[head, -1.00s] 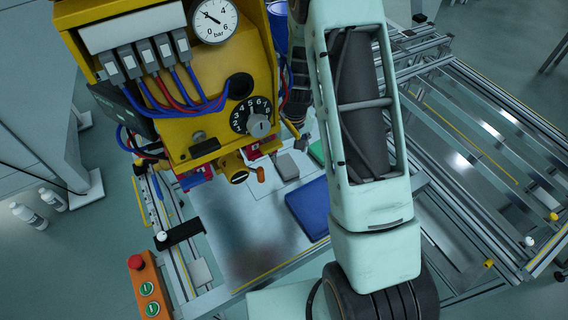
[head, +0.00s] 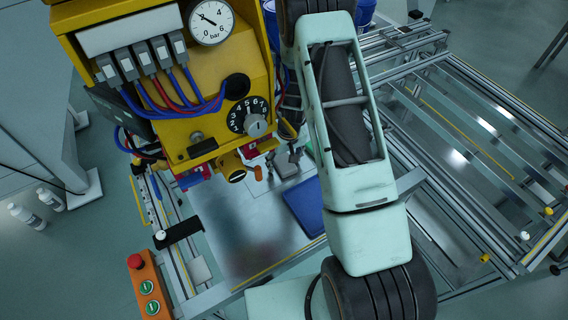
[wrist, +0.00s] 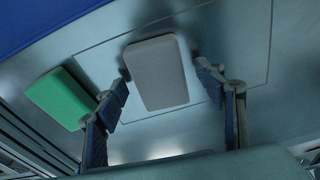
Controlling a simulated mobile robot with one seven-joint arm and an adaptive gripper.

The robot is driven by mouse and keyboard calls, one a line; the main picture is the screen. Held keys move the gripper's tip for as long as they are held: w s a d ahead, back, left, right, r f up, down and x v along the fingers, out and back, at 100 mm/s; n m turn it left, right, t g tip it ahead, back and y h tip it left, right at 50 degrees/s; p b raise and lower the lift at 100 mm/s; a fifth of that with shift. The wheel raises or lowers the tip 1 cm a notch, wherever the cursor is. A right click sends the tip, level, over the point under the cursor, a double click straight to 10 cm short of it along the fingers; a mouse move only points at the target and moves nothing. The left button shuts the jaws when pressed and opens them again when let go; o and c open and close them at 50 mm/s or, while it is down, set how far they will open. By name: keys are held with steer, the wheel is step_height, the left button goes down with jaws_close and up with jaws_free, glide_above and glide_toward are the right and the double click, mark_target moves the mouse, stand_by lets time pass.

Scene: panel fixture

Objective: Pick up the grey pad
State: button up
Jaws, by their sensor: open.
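The grey pad (wrist: 158,72) is a rounded block lying on the metal plate. In the wrist view it lies between the two fingers of my open gripper (wrist: 164,82), with a gap at the right finger and the left fingertip close to its edge. In the head view the grey pad (head: 287,170) is below the yellow panel box, and my gripper (head: 283,161) is at its far side, partly hidden behind the box and my arm. I cannot tell how far the fingertips are above the plate.
A green block (wrist: 60,98) lies just left of my left finger in the wrist view. A blue pad (head: 304,206) lies nearer on the plate. The yellow panel box (head: 190,90) with dial, knobs and hoses stands close by. The plate (head: 245,235) is clear in front.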

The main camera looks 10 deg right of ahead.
mark_target(284, 162)
steer(key=shift+c, duration=0.2)
steer(key=c, duration=1)
steer(key=shift+r, duration=0.15)
step_height(284, 162, up, 10)
